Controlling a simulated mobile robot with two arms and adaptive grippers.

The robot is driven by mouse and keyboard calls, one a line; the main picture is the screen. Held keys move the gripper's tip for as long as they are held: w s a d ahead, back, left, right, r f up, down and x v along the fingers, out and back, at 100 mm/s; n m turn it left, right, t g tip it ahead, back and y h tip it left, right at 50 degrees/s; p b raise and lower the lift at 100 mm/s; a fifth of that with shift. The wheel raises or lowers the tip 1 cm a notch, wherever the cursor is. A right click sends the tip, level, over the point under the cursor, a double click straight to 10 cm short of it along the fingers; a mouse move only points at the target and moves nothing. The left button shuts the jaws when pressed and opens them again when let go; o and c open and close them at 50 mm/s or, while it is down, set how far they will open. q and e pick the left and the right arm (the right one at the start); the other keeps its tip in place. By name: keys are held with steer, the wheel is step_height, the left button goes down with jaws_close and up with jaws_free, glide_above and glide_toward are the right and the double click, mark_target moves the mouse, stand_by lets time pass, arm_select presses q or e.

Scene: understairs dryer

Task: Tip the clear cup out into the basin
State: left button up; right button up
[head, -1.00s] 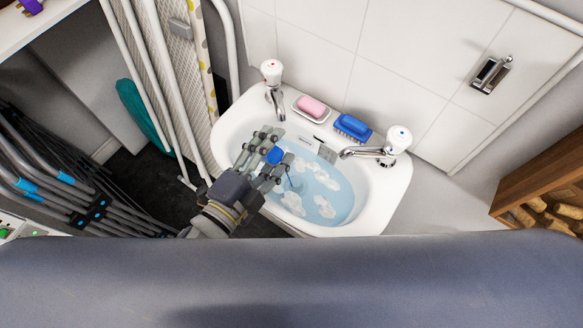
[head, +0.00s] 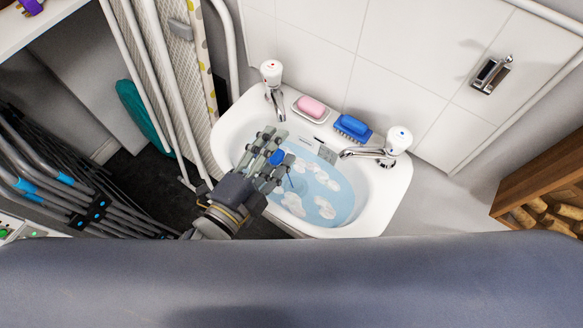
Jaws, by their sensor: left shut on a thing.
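The white basin (head: 393,196) holds blue water with patches of white foam (head: 322,207). My left gripper (head: 276,155) is over the left part of the basin, shut on the clear cup (head: 277,157). Only a small blue patch of the cup shows between the fingers; its walls and rim are mostly hidden. I cannot tell how far the cup is tilted. My right gripper is not in view.
Two taps stand on the basin's rim, a red-marked one (head: 272,75) and a blue-marked one (head: 393,147). A pink soap (head: 311,107) and a blue brush (head: 352,127) lie behind. A folded rack (head: 70,200) stands at left.

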arm_select(q)
steer(key=shift+s+d+r+m+p, duration=0.15)
steer(key=shift+s+d+m+p, duration=0.15)
steer(key=shift+d+m+p, duration=0.25)
stand_by(0.7)
steer(key=shift+s+d+m+y+p, duration=0.2)
steer(key=shift+m+y+p, duration=0.3)
steer(key=shift+m, duration=0.65)
stand_by(0.9)
